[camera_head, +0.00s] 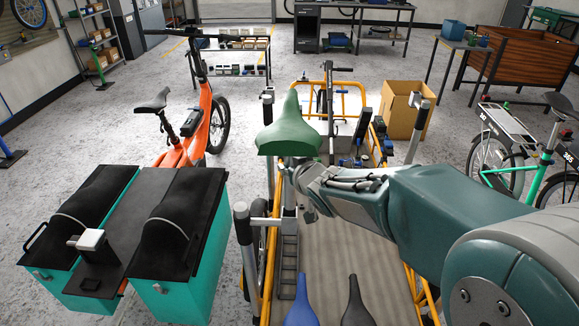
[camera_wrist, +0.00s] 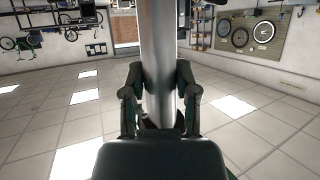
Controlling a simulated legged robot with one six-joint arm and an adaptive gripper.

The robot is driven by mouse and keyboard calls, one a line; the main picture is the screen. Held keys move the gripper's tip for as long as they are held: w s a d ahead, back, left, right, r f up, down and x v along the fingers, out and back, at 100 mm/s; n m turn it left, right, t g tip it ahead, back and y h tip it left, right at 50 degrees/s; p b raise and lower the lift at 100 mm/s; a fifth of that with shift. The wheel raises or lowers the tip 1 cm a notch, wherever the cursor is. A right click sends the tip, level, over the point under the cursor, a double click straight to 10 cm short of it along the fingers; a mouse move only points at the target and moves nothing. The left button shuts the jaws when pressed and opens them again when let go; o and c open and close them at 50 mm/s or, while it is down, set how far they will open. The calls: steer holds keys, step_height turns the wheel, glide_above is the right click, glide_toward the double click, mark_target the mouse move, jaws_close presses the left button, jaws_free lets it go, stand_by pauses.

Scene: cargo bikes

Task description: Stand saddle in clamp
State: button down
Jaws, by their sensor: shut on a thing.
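A green saddle (camera_head: 289,132) is held up above the cargo bike's bed, its nose pointing away from me. My gripper sits just below and behind the saddle in the head view, where its fingertips are hidden. In the wrist view my gripper (camera_wrist: 158,80) has its two fingers closed on a silver post (camera_wrist: 158,45), which seems to be the saddle's seat post. A small silver block (camera_head: 88,241) on a dark mount stands between the teal panniers at the left; I cannot tell whether it is the clamp.
A blue saddle (camera_head: 302,305) and a dark saddle (camera_head: 356,305) lie in the cargo bed (camera_head: 340,250). An orange bike (camera_head: 195,130) stands left, a cardboard box (camera_head: 402,108) behind, and a green bike (camera_head: 530,160) right.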

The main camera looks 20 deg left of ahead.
mark_target(292, 195)
steer(key=shift+f, duration=4.2)
stand_by(0.8)
steer(key=shift+c, duration=1.5)
jaws_free()
steer(key=shift+f, duration=0.1)
